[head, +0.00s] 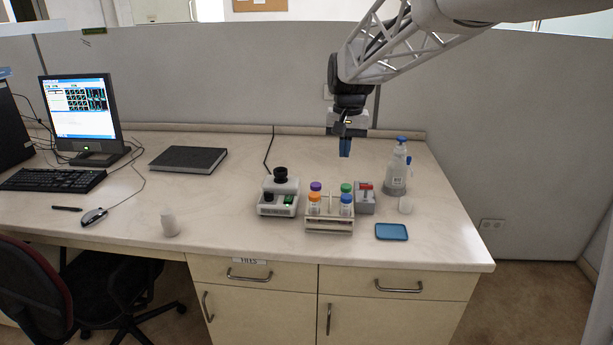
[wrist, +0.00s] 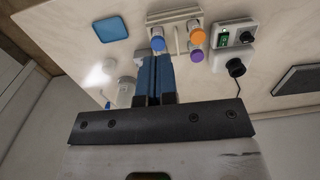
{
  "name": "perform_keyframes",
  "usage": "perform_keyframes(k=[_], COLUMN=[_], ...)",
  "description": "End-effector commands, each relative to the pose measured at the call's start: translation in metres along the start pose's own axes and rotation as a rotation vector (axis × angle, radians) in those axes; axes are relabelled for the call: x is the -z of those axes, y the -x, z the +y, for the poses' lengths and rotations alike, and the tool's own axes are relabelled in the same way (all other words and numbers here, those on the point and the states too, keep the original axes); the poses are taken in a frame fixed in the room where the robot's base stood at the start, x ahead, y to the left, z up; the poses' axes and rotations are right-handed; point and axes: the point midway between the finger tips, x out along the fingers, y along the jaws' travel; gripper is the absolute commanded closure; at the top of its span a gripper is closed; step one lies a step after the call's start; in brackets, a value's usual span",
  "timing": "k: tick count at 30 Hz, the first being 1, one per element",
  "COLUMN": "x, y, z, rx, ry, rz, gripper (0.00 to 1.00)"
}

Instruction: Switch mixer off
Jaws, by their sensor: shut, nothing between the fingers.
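The mixer (head: 279,195) is a white box with a black cup on top and stands near the middle of the bench. A small green-lit switch (head: 288,200) is on its front right, beside a dark knob. In the wrist view the mixer (wrist: 238,49) is at the upper right, with the green switch (wrist: 224,38) showing. My gripper (head: 345,154) hangs above the back of the bench, to the right of the mixer and apart from it. Its blue fingers are shut and empty, and they also show in the wrist view (wrist: 156,62).
A rack (head: 330,223) with several coloured-cap tubes stands just right of the mixer. A grey block (head: 365,203) with a red part, a wash bottle (head: 397,176) and a blue tray (head: 391,232) are further right. A dark notebook (head: 188,160) lies left.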

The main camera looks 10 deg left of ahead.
Motion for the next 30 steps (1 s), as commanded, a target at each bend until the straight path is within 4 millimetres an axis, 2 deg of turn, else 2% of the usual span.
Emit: perform_keyframes(k=[3, 11, 18, 24, 30], x=[0.027, 0.079, 0.122, 0.153, 0.171], y=[-0.009, -0.030, -0.055, -0.079, -0.094], z=[-0.020, -0.063, -0.106, -0.140, -0.162], rx=[-0.002, -0.007, -0.014, -0.021, -0.026], ry=[0.003, 0.005, 0.006, 0.007, 0.009], rz=[-0.019, -0.056, -0.090, -0.117, -0.134], gripper=[1.00, 1.00, 1.00, 1.00, 1.00])
